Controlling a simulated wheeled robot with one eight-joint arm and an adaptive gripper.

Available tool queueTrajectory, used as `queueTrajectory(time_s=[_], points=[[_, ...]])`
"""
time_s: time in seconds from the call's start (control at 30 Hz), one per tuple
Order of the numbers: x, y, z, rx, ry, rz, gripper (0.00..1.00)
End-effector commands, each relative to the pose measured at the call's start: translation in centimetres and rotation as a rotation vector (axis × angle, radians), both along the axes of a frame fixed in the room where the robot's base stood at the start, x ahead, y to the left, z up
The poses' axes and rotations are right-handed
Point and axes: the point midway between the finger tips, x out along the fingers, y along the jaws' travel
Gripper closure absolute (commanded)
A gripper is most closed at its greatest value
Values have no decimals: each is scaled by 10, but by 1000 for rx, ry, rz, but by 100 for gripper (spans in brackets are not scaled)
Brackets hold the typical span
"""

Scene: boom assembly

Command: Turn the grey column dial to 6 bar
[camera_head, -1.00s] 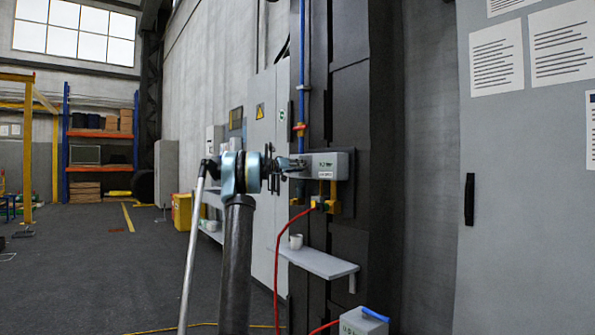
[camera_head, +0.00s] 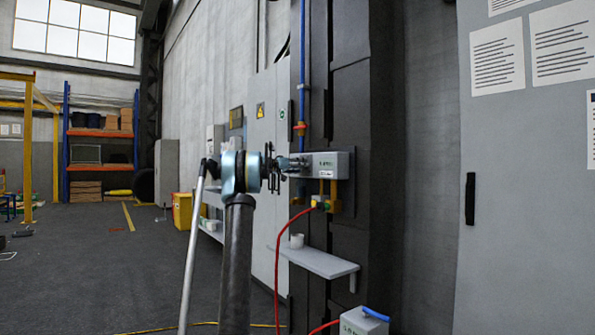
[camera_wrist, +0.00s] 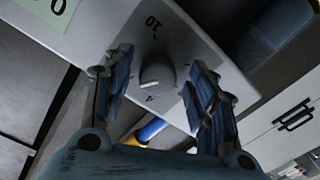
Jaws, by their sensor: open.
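The grey dial (camera_wrist: 157,74) is a round knob on the end face of a light grey box in the wrist view. A "10" is printed above it and a "4" below it. A light mark on the knob's lower part faces roughly towards the "4". My gripper (camera_wrist: 158,65) is open, with one finger on each side of the dial and gaps visible between. In the head view my gripper (camera_head: 289,165) is at the left end of the grey box (camera_head: 335,165) on the dark column; the dial is hidden there.
Below the box are yellow fittings (camera_head: 334,200) and a red hose (camera_head: 287,228). A blue pipe (camera_head: 301,75) runs above. A grey cabinet (camera_head: 525,220) stands at the right.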

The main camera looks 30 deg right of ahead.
Motion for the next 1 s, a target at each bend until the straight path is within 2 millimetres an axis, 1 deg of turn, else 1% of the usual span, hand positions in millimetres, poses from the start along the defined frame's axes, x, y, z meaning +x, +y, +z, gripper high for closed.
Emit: queueTrajectory(time_s=[0.17, 0.5, 0.63, 0.8, 1.0], points=[[-1, 17, 0, -1, 0, 3, 47], [-7, 81, 0, 0, 1, 3, 47], [-9, 100, 0, 0, 1, 3, 47], [-11, 114, -1, 0, 1, 1, 47], [-11, 119, -1, 0, 1, 1, 47]])
